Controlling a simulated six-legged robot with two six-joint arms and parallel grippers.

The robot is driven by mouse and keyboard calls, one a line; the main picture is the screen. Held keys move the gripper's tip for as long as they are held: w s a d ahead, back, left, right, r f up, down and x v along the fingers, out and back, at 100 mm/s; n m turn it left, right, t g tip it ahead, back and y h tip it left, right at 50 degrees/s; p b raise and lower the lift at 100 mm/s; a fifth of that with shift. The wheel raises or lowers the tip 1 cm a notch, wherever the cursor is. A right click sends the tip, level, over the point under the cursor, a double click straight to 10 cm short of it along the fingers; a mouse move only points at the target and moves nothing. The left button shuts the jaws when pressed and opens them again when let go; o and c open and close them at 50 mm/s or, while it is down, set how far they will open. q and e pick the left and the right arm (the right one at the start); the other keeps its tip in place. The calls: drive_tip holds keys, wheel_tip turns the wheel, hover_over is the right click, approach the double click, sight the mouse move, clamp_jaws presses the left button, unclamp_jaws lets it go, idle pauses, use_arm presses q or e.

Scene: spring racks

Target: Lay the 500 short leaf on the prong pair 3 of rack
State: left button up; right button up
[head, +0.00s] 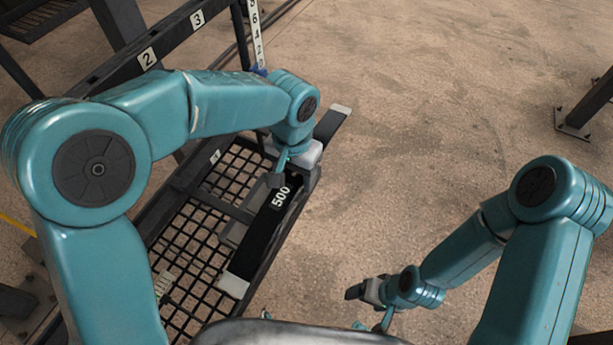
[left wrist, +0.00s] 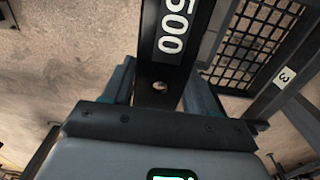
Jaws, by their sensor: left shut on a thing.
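The 500 short leaf (head: 258,235) is a long dark bar with pale ends and a white "500" label. My left gripper (head: 282,172) is shut on it near its middle. In the left wrist view the leaf (left wrist: 165,75) runs up between the two fingers (left wrist: 160,88), its label beyond them. The rack (head: 110,68) is a dark frame with number plates 2 and 3 on its upper rail. The leaf is over or beside its right side; I cannot tell whether it touches. I cannot make out prong pair 3. My right gripper (head: 370,291) is low, apart from the rack; its jaw gap is unclear.
A black mesh deck (head: 190,250) lies left of the leaf, and it also shows in the left wrist view (left wrist: 262,40). A white numbered strip (head: 256,35) stands at the rack's far end. A dark post foot (head: 572,124) is at the right. The floor between is clear.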

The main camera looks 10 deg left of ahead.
use_arm(q)
drive_tip(key=w+a+f+b, duration=0.1)
drive_tip(key=w+a+f, duration=0.2)
drive_tip(key=a, duration=0.5)
drive_tip(key=shift+w+a, duration=0.15)
drive_tip(key=shift+a, duration=0.1)
idle(0.4)
drive_tip(key=o, duration=1.3)
wheel_tip(320, 180, up, 16)
drive_tip(key=shift+r, duration=0.15)
drive_tip(key=shift+s, duration=0.2)
